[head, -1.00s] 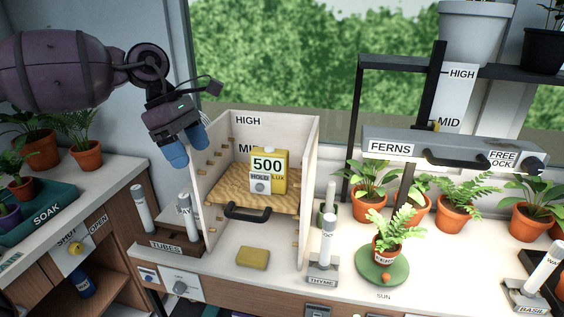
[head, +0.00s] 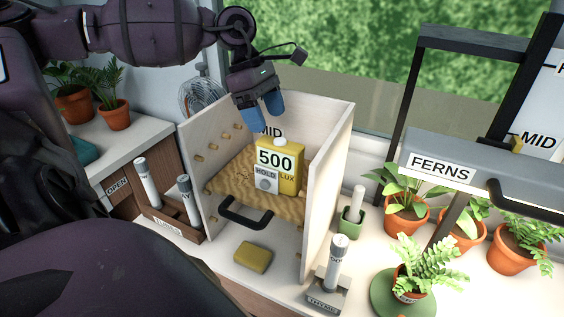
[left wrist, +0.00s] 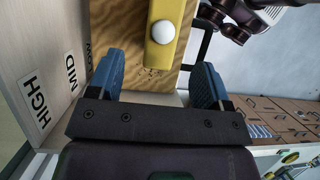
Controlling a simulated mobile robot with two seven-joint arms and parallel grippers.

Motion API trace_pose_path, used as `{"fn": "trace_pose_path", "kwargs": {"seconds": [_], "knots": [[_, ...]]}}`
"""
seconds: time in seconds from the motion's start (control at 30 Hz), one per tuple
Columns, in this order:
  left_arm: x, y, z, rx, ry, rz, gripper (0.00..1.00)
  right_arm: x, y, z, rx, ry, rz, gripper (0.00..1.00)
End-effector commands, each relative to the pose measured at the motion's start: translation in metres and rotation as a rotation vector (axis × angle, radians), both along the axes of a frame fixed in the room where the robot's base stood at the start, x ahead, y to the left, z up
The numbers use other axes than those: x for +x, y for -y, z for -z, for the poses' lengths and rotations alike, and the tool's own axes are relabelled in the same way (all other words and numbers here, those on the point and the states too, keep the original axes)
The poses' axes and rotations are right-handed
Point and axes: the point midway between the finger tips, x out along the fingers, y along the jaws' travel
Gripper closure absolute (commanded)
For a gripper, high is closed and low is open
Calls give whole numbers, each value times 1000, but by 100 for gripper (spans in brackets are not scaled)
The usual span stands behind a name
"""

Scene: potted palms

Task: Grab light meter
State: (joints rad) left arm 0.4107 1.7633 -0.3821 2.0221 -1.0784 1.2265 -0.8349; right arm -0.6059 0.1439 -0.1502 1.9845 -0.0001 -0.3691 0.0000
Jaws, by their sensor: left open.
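The light meter (head: 288,174) is a yellow box with a white front reading 500 LUX, a HOLD label with a grey knob, and a white dome on top. It stands upright on a wooden shelf (head: 228,184) inside an open white box. My left gripper (head: 261,117), with blue fingers, is open and empty above the meter, a little to its left and behind in the head view. In the left wrist view the gripper (left wrist: 160,80) points toward the meter (left wrist: 168,50), which lies ahead between the finger lines, apart from them. My right gripper is not in view.
The white box's side walls (head: 331,180) flank the shelf, and a black handle (head: 244,213) juts from its front. A yellow sponge (head: 253,257) lies below. A tube rack (head: 172,222) stands left. Potted ferns (head: 428,270) and a lamp bar (head: 450,172) are right.

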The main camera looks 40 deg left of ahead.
Motion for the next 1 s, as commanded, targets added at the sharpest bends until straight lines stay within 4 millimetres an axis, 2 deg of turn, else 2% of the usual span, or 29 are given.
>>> {"fn": "trace_pose_path", "kwargs": {"seconds": [0.1, 0.23, 0.7, 1.0], "knots": [[1, 6, 13, -1, -1, 3, 28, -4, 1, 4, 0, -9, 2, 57], [2, 8, 19, 0, 0, 1, 28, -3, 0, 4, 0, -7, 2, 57], [4, 32, 62, 0, 0, 1, 28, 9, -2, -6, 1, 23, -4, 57], [4, 33, 65, 0, 1, 0, 28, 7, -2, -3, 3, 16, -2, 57]]}}
